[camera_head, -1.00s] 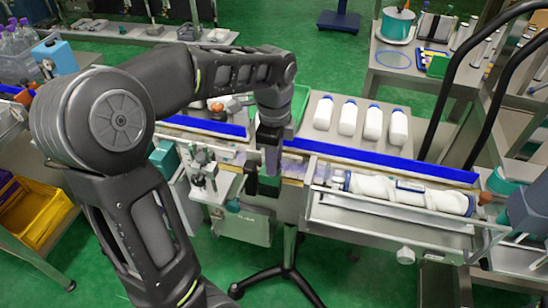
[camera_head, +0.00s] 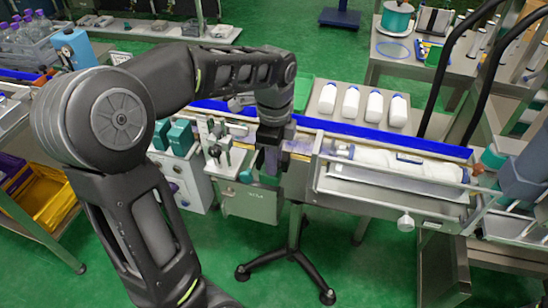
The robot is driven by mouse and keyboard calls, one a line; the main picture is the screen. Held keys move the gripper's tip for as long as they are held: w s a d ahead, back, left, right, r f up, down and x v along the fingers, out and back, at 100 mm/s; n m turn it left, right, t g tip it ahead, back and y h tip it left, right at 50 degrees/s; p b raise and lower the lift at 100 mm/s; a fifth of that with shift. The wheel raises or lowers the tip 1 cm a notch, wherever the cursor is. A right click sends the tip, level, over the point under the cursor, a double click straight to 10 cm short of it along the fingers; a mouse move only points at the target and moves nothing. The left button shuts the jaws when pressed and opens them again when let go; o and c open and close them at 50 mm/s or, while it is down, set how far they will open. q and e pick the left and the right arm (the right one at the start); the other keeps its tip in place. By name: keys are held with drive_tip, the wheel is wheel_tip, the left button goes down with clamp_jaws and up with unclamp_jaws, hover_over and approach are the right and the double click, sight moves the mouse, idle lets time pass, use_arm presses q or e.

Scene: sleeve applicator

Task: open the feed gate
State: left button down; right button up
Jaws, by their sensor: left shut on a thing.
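My left gripper (camera_head: 270,168) points down at the conveyor line, at the left end of the sleeve applicator (camera_head: 395,190). It is shut on a small part there, which I take to be the feed gate; the fingers and wrist hide most of it, so how far the gate stands open cannot be told. A translucent purple piece (camera_head: 300,148) shows just right of the fingers. My right gripper is not in view.
A blue rail (camera_head: 390,142) runs behind the applicator, with several white bottles (camera_head: 350,102) standing beyond it. A bracket with clamps (camera_head: 218,150) stands left of the gripper. A grey box (camera_head: 250,204) hangs below. Green floor in front is mostly clear.

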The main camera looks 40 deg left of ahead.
use_arm(q)
drive_tip(key=shift+w, duration=0.1)
drive_tip(key=c, duration=1.1)
unclamp_jaws()
drive_tip(key=shift+o, duration=0.2)
drive_tip(key=shift+r, duration=0.1)
wheel_tip(320, 180, up, 8)
drive_tip(key=shift+f, duration=0.15)
